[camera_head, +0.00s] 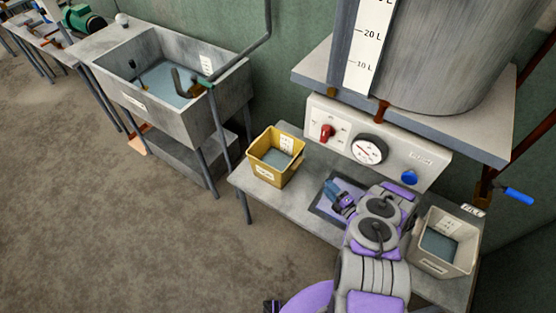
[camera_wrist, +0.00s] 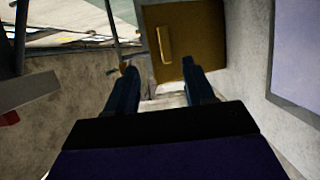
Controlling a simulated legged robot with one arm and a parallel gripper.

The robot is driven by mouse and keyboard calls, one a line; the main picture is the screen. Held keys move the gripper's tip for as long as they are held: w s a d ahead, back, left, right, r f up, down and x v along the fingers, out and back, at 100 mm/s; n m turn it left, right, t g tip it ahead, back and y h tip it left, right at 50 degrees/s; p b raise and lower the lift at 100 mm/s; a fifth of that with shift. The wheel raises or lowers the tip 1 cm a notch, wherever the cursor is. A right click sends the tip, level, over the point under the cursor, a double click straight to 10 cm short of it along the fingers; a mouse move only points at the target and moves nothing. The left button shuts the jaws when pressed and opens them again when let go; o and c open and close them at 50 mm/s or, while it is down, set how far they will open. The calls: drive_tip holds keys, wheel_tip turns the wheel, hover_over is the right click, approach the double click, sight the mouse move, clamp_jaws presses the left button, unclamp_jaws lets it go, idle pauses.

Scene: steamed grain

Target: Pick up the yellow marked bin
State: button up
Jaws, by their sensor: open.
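The yellow bin (camera_head: 276,156) stands upright on a grey bench at its left end, with a white label on its front and grey contents inside. It also shows in the wrist view (camera_wrist: 190,40), where its yellow side with a pale raised strip is ahead of the fingers. My gripper (camera_head: 337,196) is to the right of the bin, over the purple-edged square on the bench. In the wrist view my gripper (camera_wrist: 163,82) is open, with two dark fingers apart and nothing between them. The fingertips look apart from the bin, though the exact gap is unclear.
A beige bin (camera_head: 444,242) stands at the right end of the bench (camera_head: 300,205). A control panel (camera_head: 375,145) with a red switch and dial is behind, under a large metal tank (camera_head: 445,50). A sink (camera_head: 175,85) with water stands at the left. Floor is clear in front.

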drive_tip(key=b, duration=0.3)
approach(301, 163)
drive_tip(key=x, duration=0.3)
drive_tip(key=b+x, duration=0.1)
drive_tip(key=x, duration=0.1)
drive_tip(key=b+x, duration=0.1)
drive_tip(key=x, duration=0.1)
drive_tip(key=b+x, duration=0.1)
drive_tip(key=x, duration=0.1)
drive_tip(key=shift+d+f, duration=0.15)
drive_tip(key=shift+f, duration=0.15)
drive_tip(key=shift+w+r, duration=0.1)
drive_tip(key=shift+w, duration=0.2)
drive_tip(key=shift+d, duration=0.2)
drive_tip(key=c, duration=0.3)
drive_tip(key=shift+a, duration=0.25)
drive_tip(key=c, duration=0.6)
clamp_jaws()
drive_tip(key=shift+s, duration=0.1)
